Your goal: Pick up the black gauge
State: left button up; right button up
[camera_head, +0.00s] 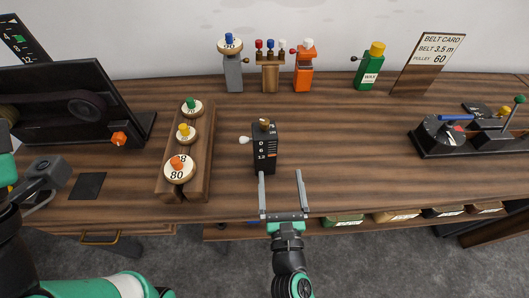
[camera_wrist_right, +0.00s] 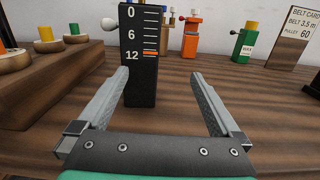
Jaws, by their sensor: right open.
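The black gauge (camera_head: 264,152) stands upright on the wooden bench, a tall block with white numbers 0, 6, 12, a white side knob and a brass top. In the right wrist view the gauge (camera_wrist_right: 142,75) stands left of centre, with an orange mark near 12. My right gripper (camera_head: 280,172) is open and empty just on the near side of the gauge. Its left finger lines up with the gauge's base, and its right finger is well to the gauge's right. In the wrist view the left fingertip overlaps the gauge's left edge; contact cannot be told.
A wooden rack (camera_head: 205,160) with numbered pulleys stands left of the gauge. Grey (camera_head: 233,72), wooden (camera_head: 270,78), orange (camera_head: 304,75) and green (camera_head: 368,72) devices line the back. A black apparatus (camera_head: 445,135) is at right. The bench right of the gauge is clear.

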aim_at(266, 166)
jog(key=shift+n+y, duration=0.4)
jog(key=shift+y, duration=0.2)
jog(key=a+f, duration=0.1)
jog(key=s+f, duration=0.1)
jog(key=s+a+f, duration=0.1)
jog(key=f, duration=0.1)
jog(key=shift+s+a+f+b, duration=0.1)
jog(key=shift+a+b, duration=0.25)
jog(key=w+b, duration=0.2)
jog(key=w, duration=0.4)
jog(key=shift+a, duration=0.15)
jog(key=shift+w+r, duration=0.25)
jog(key=shift+w, duration=0.15)
jog(key=w+b, duration=0.3)
jog(key=w, duration=0.2)
jog(key=shift+a+b, duration=0.2)
jog(key=shift+b, duration=0.15)
jog(key=shift+w+r, duration=0.1)
jog(key=shift+r, duration=0.05)
pick_arm(q)
notch_tip(266, 166, down, 7)
pick_arm(e)
jog(key=shift+c, duration=0.3)
